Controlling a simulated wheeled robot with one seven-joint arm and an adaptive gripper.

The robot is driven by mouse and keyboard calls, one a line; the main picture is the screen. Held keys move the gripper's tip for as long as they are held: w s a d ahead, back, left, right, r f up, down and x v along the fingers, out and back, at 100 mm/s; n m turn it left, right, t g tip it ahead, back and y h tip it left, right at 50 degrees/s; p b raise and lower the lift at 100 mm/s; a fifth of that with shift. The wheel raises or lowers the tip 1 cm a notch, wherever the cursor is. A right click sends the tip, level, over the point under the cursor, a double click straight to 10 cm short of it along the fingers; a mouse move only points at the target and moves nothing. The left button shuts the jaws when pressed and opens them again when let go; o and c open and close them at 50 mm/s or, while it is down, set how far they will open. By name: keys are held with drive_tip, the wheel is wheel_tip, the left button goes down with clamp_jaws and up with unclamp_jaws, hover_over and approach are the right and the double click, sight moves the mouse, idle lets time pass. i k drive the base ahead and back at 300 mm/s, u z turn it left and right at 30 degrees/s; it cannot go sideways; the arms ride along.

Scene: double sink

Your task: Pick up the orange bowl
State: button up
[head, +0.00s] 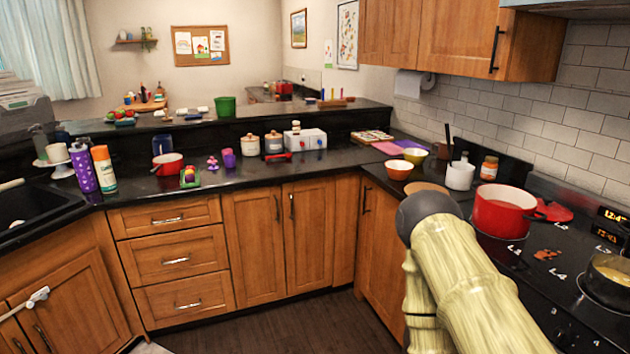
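The orange bowl (399,170) stands upright on the black counter near the inner corner, left of the stove. It has an orange outside and a pale inside that looks empty. A yellow-green bowl (416,156) stands just behind it to the right. My arm comes in from the lower right, with its dark rounded joint below and to the right of the orange bowl. My gripper is not visible in this view, so its place and state are hidden.
A white container (460,175) stands right of the bowl. A tan round board (428,189) lies in front, partly behind my arm. A red pot (501,211) sits on the stove. Purple and pink mats (390,148) lie behind. The counter left of the bowl is fairly clear.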

sight(396, 171)
drive_tip(key=i, duration=2.5)
drive_tip(key=z, duration=1.25)
